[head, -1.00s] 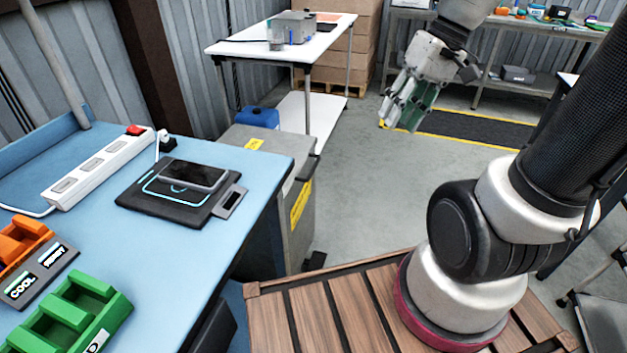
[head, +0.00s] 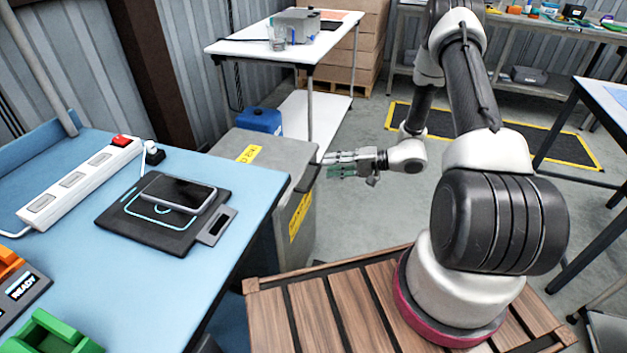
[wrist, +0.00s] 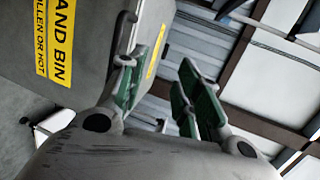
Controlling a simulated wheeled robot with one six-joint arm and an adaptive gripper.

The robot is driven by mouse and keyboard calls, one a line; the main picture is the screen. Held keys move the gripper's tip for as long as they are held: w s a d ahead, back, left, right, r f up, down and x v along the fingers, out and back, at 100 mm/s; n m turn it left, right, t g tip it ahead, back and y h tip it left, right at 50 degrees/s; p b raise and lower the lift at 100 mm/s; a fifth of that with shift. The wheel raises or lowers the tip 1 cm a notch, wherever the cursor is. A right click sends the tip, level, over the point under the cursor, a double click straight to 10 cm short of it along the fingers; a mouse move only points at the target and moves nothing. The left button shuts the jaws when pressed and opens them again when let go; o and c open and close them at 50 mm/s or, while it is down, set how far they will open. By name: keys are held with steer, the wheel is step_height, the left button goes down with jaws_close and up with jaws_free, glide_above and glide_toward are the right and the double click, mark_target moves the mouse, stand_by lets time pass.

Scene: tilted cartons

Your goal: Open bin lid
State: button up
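The grey bin (head: 270,195) stands beyond the blue bench, its lid (head: 285,152) closed. It has a yellow label on top and another on its front, and a dark handle (head: 309,176) at the lid's right edge. My gripper (head: 331,164) is level with the lid edge, just right of the handle, fingers pointing left at it. In the wrist view the bin (wrist: 95,75) fills the left side, with large yellow lettering. My gripper (wrist: 158,90) is open there, with a gap between its green-padded fingers. The left finger overlaps the bin's edge; I cannot tell whether it touches.
The blue bench (head: 200,290) with a phone pad (head: 165,213) and power strip (head: 80,185) lies left of the bin. A blue canister (head: 260,121) stands behind the bin, near a white table (head: 290,55). The floor right of the bin is clear.

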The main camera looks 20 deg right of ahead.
steer(key=m+t, duration=0.2)
glide_toward(313, 178)
steer(key=a, duration=0.2)
steer(key=w, duration=0.1)
steer(key=shift+t+h, duration=0.3)
steer(key=shift+h, duration=0.1)
steer(key=x, duration=0.7)
steer(key=shift+w+a+f, duration=0.15)
steer(key=shift+a+f, duration=0.15)
steer(key=shift+f, duration=0.2)
jaws_close()
